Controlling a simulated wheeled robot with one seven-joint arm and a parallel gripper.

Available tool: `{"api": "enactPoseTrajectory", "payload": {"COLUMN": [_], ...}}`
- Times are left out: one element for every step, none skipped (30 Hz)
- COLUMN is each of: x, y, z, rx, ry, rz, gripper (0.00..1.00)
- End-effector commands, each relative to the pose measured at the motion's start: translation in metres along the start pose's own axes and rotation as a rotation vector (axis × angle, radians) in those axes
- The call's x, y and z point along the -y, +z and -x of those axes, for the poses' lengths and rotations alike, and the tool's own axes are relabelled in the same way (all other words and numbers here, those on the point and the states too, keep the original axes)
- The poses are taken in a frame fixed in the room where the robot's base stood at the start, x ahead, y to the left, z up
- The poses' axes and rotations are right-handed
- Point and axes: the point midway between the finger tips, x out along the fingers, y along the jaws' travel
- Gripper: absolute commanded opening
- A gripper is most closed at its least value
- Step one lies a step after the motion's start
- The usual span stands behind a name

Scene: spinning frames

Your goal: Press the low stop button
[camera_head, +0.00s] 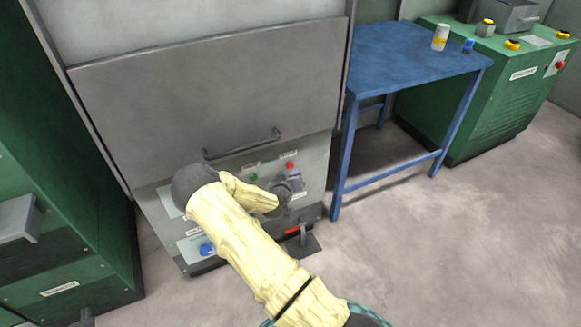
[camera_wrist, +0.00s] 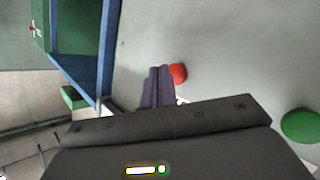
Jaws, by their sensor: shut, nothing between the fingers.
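A red button (camera_head: 290,166) is on the grey lower panel of the machine, right of a green button (camera_head: 253,177). In the wrist view the round red button (camera_wrist: 179,74) shows just beside the tips of my gripper (camera_wrist: 158,72), partly covered by them. The green button (camera_wrist: 300,126) is at the right edge there. My gripper (camera_head: 295,181) is shut and empty, close in front of the panel just below the red button in the head view. I cannot tell whether the fingertips touch the panel or the button.
A grey cover with a bar handle (camera_head: 242,146) is above the panel. A blue knob (camera_head: 207,248) and a red-marked lever (camera_head: 293,230) are lower down. A blue table (camera_head: 400,55) stands to the right, green cabinets on both sides. The floor at right is clear.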

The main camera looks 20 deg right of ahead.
Motion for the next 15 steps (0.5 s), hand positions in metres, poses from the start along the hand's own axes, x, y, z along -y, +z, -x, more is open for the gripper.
{"api": "enactPoseTrajectory", "payload": {"x": [0.000, -0.001, -0.001, -0.002, -0.003, -0.005, -0.006, -0.008, -0.009, -0.010, -0.012, -0.013, -0.015, -0.016, -0.017], "y": [0.000, 0.000, 0.001, 0.001, 0.002, 0.003, 0.004, 0.006, 0.007, 0.009, 0.010, 0.012, 0.013, 0.014, 0.016], "z": [0.000, 0.001, 0.002, 0.003, 0.004, 0.006, 0.008, 0.009, 0.012, 0.013, 0.015, 0.018, 0.019, 0.021, 0.023], "rx": [0.000, 0.000, 0.001, 0.001, 0.000, 0.000, 0.001, 0.002, 0.001, 0.001, 0.002, 0.002, 0.001, 0.001, 0.002], "ry": [0.000, 0.000, 0.000, 0.001, 0.001, 0.001, 0.001, 0.001, 0.001, 0.000, 0.000, 0.000, 0.000, 0.000, 0.000], "rz": [0.000, 0.000, 0.001, 0.001, 0.001, 0.002, 0.002, 0.003, 0.002, 0.002, 0.001, 0.002, 0.002, 0.002, 0.002], "gripper": [0.00, 0.00, 0.00, 0.00, 0.00, 0.00, 0.00, 0.00, 0.00, 0.00, 0.00, 0.00, 0.00, 0.00, 0.00]}}
